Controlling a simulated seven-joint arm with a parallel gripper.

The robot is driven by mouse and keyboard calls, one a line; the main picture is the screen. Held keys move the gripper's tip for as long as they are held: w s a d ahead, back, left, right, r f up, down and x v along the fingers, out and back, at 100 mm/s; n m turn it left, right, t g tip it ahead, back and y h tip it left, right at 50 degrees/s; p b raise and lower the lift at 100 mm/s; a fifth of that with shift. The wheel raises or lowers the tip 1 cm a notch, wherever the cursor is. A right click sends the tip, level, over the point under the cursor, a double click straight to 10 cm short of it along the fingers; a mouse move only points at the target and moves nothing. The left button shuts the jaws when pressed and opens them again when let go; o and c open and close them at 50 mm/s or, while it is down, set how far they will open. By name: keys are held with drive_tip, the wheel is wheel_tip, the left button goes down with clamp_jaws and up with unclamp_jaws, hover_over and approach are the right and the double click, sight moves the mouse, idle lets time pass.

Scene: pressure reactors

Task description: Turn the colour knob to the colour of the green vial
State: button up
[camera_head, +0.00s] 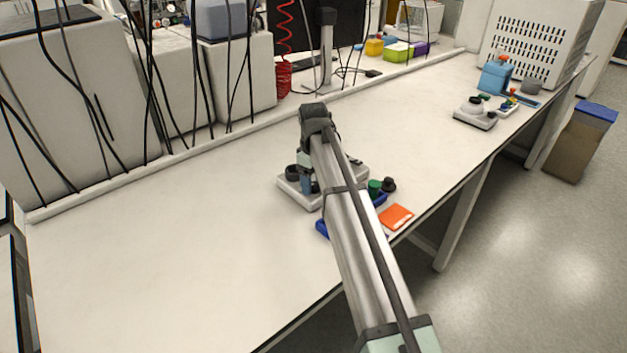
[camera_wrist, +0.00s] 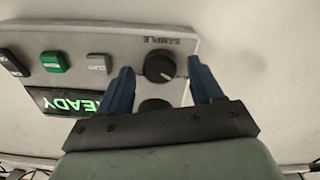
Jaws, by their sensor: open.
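The pale control panel (camera_wrist: 205,42) fills much of the wrist view, its writing upside down. A black knob (camera_wrist: 160,66) with a white pointer mark sits by the word SAMPLE. A second dark knob (camera_wrist: 153,105) is partly hidden by my gripper, and I cannot read its label. My gripper (camera_wrist: 160,64) is open, with one blue finger on each side of the SAMPLE knob; contact cannot be told. In the head view, the device (camera_head: 290,190) is partly behind my arm. A green-topped item (camera_head: 374,187), perhaps the green vial, stands to its right, beside a black-topped one (camera_head: 389,184).
The panel has a green button (camera_wrist: 54,62), a grey button (camera_wrist: 98,63) and a lit display (camera_wrist: 62,102) reading READY. An orange item (camera_head: 396,216) lies near the bench edge. A similar device (camera_head: 475,118) stands further back. The bench's left part is clear.

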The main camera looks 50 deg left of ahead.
drive_tip(key=c, duration=1.1)
drive_tip(key=shift+m, duration=0.3)
drive_tip(key=m, duration=0.5)
drive_tip(key=shift+w, duration=0.1)
drive_tip(key=m, duration=0.6)
drive_tip(key=shift+d, duration=0.1)
idle(0.4)
